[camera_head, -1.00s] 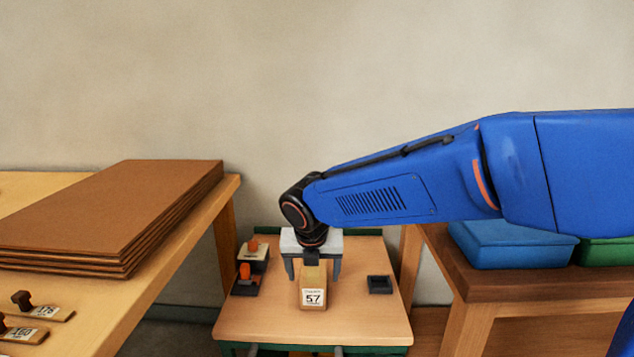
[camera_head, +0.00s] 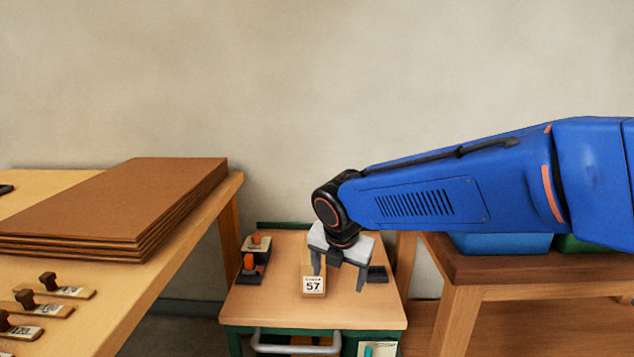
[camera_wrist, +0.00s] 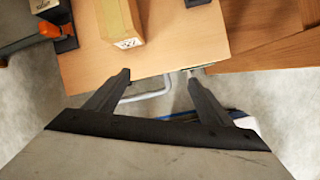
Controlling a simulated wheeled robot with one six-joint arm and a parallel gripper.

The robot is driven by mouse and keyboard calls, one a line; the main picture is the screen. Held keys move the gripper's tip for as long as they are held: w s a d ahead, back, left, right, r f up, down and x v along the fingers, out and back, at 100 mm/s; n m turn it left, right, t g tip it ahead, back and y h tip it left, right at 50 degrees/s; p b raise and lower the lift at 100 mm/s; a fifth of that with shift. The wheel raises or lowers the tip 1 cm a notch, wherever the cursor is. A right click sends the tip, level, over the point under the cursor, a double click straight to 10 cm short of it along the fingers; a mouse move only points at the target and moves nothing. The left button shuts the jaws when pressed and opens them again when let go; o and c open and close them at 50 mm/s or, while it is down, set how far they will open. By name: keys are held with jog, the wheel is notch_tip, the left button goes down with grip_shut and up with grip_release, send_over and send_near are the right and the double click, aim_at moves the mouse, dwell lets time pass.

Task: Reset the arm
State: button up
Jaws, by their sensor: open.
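My gripper (camera_head: 340,277) hangs from my blue arm over the small wooden-topped cart (camera_head: 270,312). Its two fingers are apart with nothing between them. A cardboard-coloured box (camera_head: 313,285) with a white label reading 57 stands on the cart, just left of the gripper and partly behind its left finger in the head view. In the wrist view my gripper (camera_wrist: 160,85) shows spread, empty fingers near the cart top's edge. The box (camera_wrist: 120,22) lies beyond the fingertips there, apart from them.
A dark tray (camera_head: 377,274) and orange-topped tools (camera_head: 250,264) are on the cart. A left table holds stacked brown sheets (camera_head: 120,205) and several wooden-handled stamps (camera_head: 45,308). A right bench holds blue (camera_head: 500,243) and green bins. The cart top's front is clear.

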jog(key=s+d+r+m, duration=0.1)
jog(key=s+d+m, duration=0.4)
jog(key=d+m, duration=0.25)
jog(key=s+d+r+m, duration=0.1)
jog(key=s+d+m, duration=0.4)
jog(key=d+m, duration=0.25)
jog(key=s+d+f+m, duration=0.4)
jog(key=s+d+m, duration=0.5)
jog(key=s+m, duration=0.5)
jog(key=shift+m, duration=1.1)
